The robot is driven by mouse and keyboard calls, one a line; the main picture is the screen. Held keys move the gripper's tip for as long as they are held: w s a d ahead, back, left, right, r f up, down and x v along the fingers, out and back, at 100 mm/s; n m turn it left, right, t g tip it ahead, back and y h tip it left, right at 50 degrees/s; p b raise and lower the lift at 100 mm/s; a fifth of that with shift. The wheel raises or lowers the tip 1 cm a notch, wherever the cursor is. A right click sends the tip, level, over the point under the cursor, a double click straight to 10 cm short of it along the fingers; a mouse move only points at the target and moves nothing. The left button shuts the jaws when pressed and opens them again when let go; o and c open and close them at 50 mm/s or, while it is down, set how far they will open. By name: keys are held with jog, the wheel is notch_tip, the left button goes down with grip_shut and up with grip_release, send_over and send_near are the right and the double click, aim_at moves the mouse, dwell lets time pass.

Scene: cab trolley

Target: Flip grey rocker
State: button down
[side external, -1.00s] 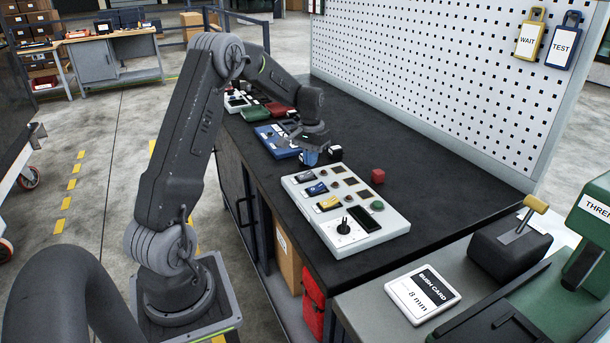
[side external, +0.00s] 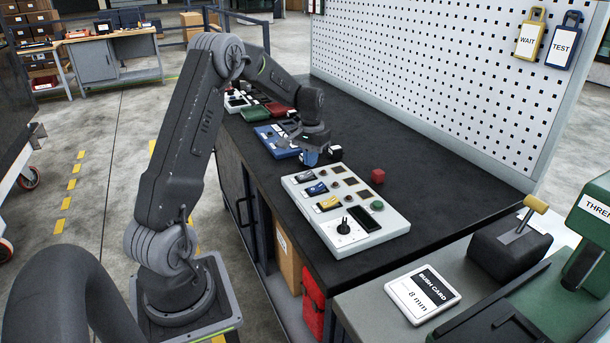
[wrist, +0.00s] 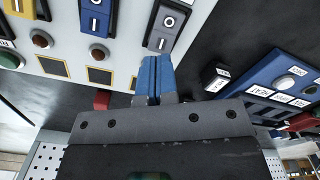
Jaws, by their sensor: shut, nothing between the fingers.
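The grey rocker (wrist: 168,24) is at the edge of a white control panel in the wrist view, marked O on its upper part and I on its lower part. It is small in the side view (side external: 306,176), at the panel's far end. My gripper (wrist: 154,62) has blue fingers pressed together with nothing between them. In the wrist view the fingertips show just below and left of the grey rocker's I end. In the side view my gripper (side external: 310,158) is just beyond the panel's far edge. I cannot tell whether it touches the rocker.
A blue rocker (wrist: 95,18) and a yellow rocker (wrist: 20,9) share the white panel (side external: 372,240). A blue panel (wrist: 270,75) and a small black-and-white block (wrist: 216,77) lie beside my gripper. A red cube (side external: 378,176) stands on the black bench.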

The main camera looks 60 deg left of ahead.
aim_at(311, 172)
jog(key=shift+f, duration=1.4)
jog(key=shift+r, duration=3.55)
